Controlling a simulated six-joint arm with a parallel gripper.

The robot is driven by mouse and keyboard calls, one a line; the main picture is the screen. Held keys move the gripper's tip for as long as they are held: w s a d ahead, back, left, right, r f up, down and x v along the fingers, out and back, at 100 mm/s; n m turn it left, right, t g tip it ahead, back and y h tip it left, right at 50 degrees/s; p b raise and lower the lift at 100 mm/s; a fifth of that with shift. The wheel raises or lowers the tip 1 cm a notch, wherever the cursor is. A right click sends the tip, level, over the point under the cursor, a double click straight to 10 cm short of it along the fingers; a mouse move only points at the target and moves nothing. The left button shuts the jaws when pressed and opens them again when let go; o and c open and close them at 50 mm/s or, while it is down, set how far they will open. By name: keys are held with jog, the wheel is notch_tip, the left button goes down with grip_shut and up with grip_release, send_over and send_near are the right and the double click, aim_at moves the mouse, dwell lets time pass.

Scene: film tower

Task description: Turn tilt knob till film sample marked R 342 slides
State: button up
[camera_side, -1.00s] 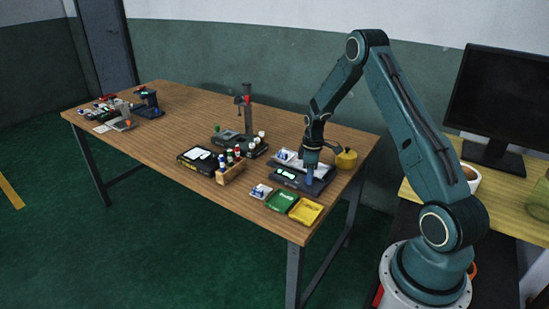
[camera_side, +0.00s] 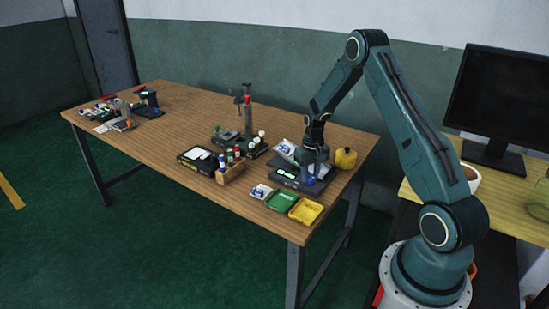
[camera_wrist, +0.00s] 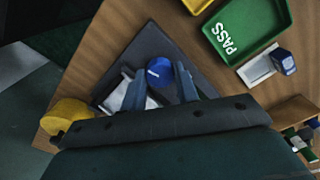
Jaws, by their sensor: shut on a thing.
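The tilt knob is blue with a white mark (camera_wrist: 159,72) and sits on a dark tester base (camera_wrist: 147,42). It also shows as a small blue spot under my gripper in the side view (camera_side: 310,181). My gripper (camera_wrist: 157,76) points down with its two fingers on either side of the knob, shut on it. A pale plate or sample (camera_side: 287,150) shows just left of my gripper in the side view, looking raised and tilted. It is partly hidden behind the fingers in the wrist view (camera_wrist: 128,97). No R 342 marking can be read.
A green PASS tray (camera_side: 281,200) and a yellow tray (camera_side: 306,211) lie in front of the tester. A yellow round object (camera_side: 346,158) stands close at its right. A wooden bottle rack (camera_side: 230,174) and a small white-and-blue item (camera_side: 261,192) are at the left.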

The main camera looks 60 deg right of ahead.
aim_at(310, 177)
jog(key=shift+m, duration=1.4)
jog(key=o, duration=1)
notch_tip(310, 177, up, 14)
jog(key=shift+f, duration=0.1)
dwell(0.4)
